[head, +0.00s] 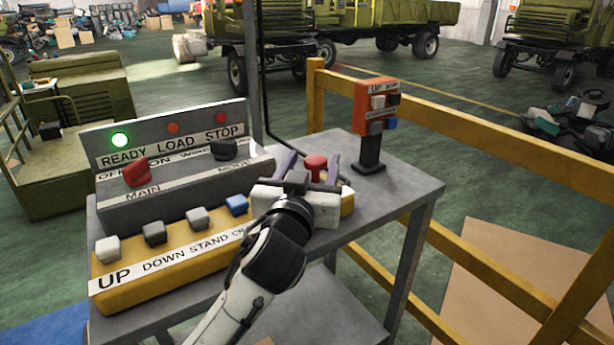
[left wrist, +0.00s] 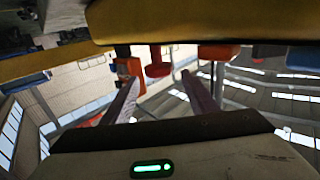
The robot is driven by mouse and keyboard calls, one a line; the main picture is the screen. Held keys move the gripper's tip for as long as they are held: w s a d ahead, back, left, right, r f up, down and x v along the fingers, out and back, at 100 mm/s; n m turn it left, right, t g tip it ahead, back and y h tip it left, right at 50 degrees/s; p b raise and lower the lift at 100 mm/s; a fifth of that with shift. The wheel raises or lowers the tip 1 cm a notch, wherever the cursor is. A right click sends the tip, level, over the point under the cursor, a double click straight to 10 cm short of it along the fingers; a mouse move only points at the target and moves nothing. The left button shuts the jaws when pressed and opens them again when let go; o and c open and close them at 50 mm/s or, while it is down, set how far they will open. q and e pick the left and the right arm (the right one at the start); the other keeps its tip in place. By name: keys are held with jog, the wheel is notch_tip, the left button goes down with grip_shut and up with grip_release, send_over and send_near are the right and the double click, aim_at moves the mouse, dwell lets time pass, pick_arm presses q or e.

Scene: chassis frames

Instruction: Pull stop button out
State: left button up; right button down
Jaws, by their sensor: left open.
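The red mushroom-shaped stop button (head: 315,163) stands at the right end of the yellow control panel (head: 150,284). My left gripper (head: 312,158) is open, with one finger on each side of the red button. In the left wrist view the red button (left wrist: 158,66) shows between the two spread fingers of the gripper (left wrist: 160,82), under the yellow panel edge (left wrist: 190,28). I cannot tell whether the fingers touch the button. The gripper body hides the panel's right part. My right gripper is not in view.
A grey console (head: 200,190) with lamps and red and black switches stands behind the yellow panel. An orange button box (head: 374,105) stands on a black post to the right. The grey table (head: 405,185) has bare room there. A yellow railing (head: 480,134) runs behind.

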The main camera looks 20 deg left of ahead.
pick_arm(q)
jog(key=s, duration=0.6)
jog(key=shift+s+d, duration=0.4)
jog(key=shift+d, duration=0.05)
